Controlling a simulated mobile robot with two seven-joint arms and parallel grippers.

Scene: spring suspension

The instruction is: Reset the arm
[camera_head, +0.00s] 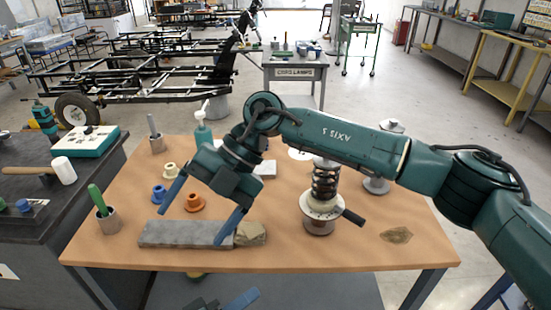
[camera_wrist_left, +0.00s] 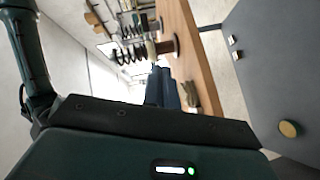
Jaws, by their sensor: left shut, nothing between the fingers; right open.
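My right gripper (camera_head: 191,228) reaches in from the right over the wooden table, its blue fingers spread wide apart and empty. One fingertip is close to the grey bar (camera_head: 185,234); whether it touches I cannot tell. My left gripper (camera_head: 240,299) shows only partly at the bottom edge, below the table's front edge. In the left wrist view its fingers (camera_wrist_left: 163,88) are together with nothing between them. The coil spring assembly (camera_head: 325,185) stands upright on the table, right of my right gripper; the spring also shows sideways in the left wrist view (camera_wrist_left: 128,54).
The wooden table (camera_head: 300,257) carries a blue ring (camera_head: 159,194), an orange ring (camera_head: 194,203), a cream ring (camera_head: 171,171), a tan cloth (camera_head: 250,234) and an olive cloth (camera_head: 396,235). A dark bench (camera_head: 40,240) stands left. The table's front right is mostly clear.

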